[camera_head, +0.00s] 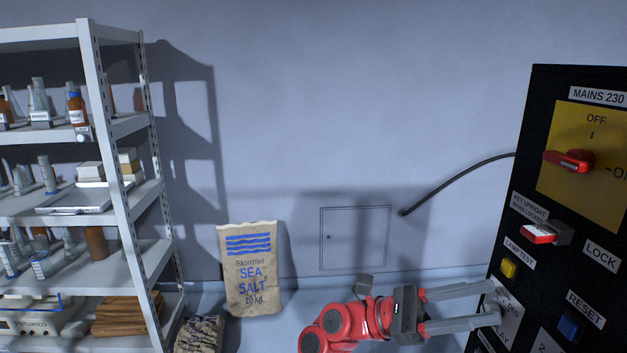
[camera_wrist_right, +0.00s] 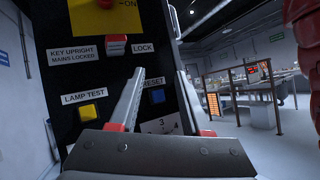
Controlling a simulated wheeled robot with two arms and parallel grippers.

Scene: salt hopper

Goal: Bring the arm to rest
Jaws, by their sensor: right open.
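My right gripper (camera_head: 495,304) reaches in from the bottom of the head view, its two grey fingers apart and pointing right toward the lower part of the black control panel (camera_head: 520,170). In the right wrist view the open fingers (camera_wrist_right: 160,85) stand in front of the panel with nothing between them. The blue RESET button (camera_head: 571,326) lies close beyond the fingertips; it also shows in the wrist view (camera_wrist_right: 157,96). Whether a fingertip touches the panel I cannot tell. My left gripper is not in view.
The panel carries a red rotary switch (camera_head: 569,161), a red key switch (camera_head: 540,234) and a yellow LAMP TEST button (camera_head: 508,268). A sea salt sack (camera_head: 250,270) leans on the wall. A loaded shelf (camera_head: 118,200) stands at left. A cable (camera_head: 450,180) runs to the panel.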

